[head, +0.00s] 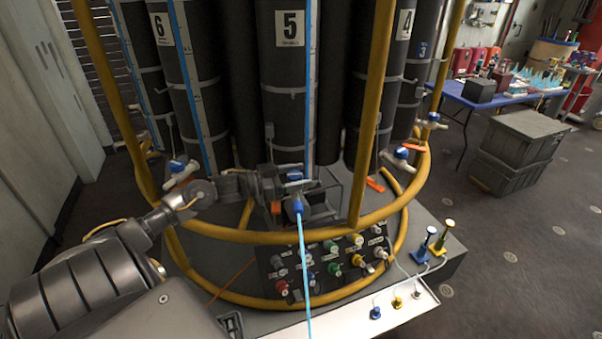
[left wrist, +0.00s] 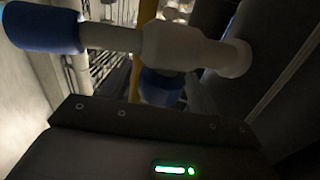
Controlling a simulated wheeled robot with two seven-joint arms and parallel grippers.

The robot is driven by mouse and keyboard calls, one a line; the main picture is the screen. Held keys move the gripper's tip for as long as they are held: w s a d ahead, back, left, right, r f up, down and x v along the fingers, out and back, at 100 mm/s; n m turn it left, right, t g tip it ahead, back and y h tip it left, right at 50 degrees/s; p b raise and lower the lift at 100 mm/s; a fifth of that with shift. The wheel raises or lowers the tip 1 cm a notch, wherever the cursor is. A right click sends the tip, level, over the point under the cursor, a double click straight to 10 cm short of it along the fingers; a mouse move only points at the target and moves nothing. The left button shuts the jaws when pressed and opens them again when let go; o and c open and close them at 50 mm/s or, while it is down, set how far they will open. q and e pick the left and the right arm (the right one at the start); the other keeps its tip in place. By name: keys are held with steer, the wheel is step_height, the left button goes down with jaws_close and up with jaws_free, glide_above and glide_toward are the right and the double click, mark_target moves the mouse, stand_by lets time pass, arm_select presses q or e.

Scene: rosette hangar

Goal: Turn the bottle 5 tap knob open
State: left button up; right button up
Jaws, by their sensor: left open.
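Bottle 5 (head: 285,95) is the tall dark cylinder at the middle of the head view, with a white label. Its tap is low on its front, partly hidden by my left gripper (head: 303,194). A blue knob-like part (head: 294,175) shows there, and a second blue piece (head: 298,207) sits below at the top of a light-blue line. In the left wrist view the white tap body (left wrist: 185,45) is close, with a blue cylinder (left wrist: 45,27) at its left end. Another blue part (left wrist: 160,86) is half hidden behind my gripper body. My left gripper is open beside the tap; contact cannot be told.
Yellow rails (head: 290,237) curve in front of the bottles, with an upright (head: 374,110) right of bottle 5. A panel of coloured fittings (head: 325,268) lies below. Neighbouring taps are at bottle 6 (head: 181,168) and bottle 4 (head: 402,155). Grey crates (head: 515,150) stand right, on open floor.

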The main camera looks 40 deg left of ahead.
arm_select(q)
steer(key=shift+w+d, duration=0.3)
steer(key=shift+w, duration=0.2)
